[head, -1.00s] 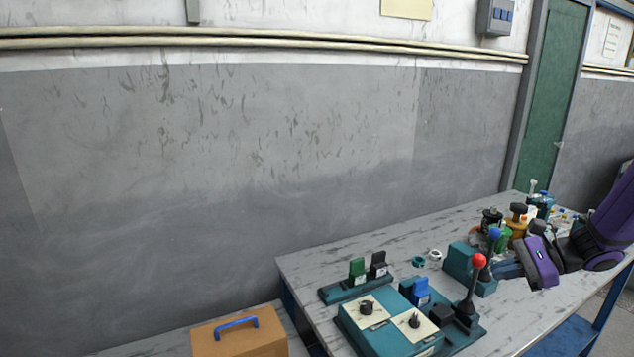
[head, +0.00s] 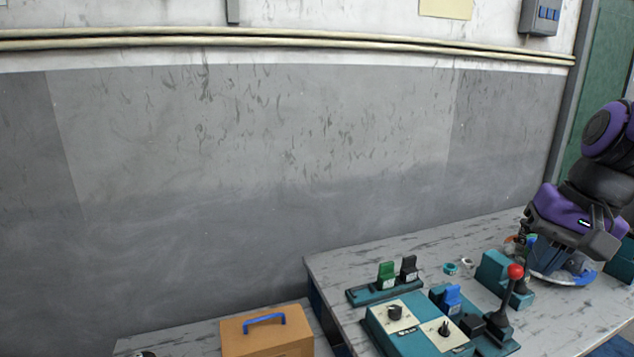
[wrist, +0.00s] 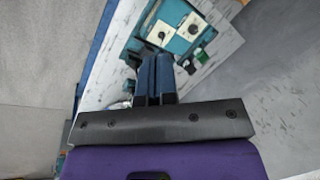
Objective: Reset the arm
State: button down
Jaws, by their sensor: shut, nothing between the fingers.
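My gripper shows in the wrist view (wrist: 153,60) with its two dark blue fingers side by side, shut and empty. In the head view my purple and black arm stands at the right edge, with the gripper's purple body over the right part of the workbench (head: 625,292). Its fingertips are hard to make out there. In the wrist view the fingers point toward the teal control panel (wrist: 172,27), apart from it as far as I can tell.
The teal control panel (head: 385,325) has knobs, a blue switch (head: 452,297) and a red-knobbed lever (head: 515,272). Green (head: 387,272) and black (head: 408,267) switches stand behind it. An orange box (head: 265,338) with a blue handle sits lower left.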

jog(key=s+r+n+t+h, duration=0.2)
jog(key=s+r+n+t, duration=0.1)
jog(key=s, duration=0.4)
jog(key=shift+s+a+r+n+t+h, duration=0.25)
jog(key=shift+a+r+n+t, duration=0.2)
jog(key=shift+r+n, duration=0.6)
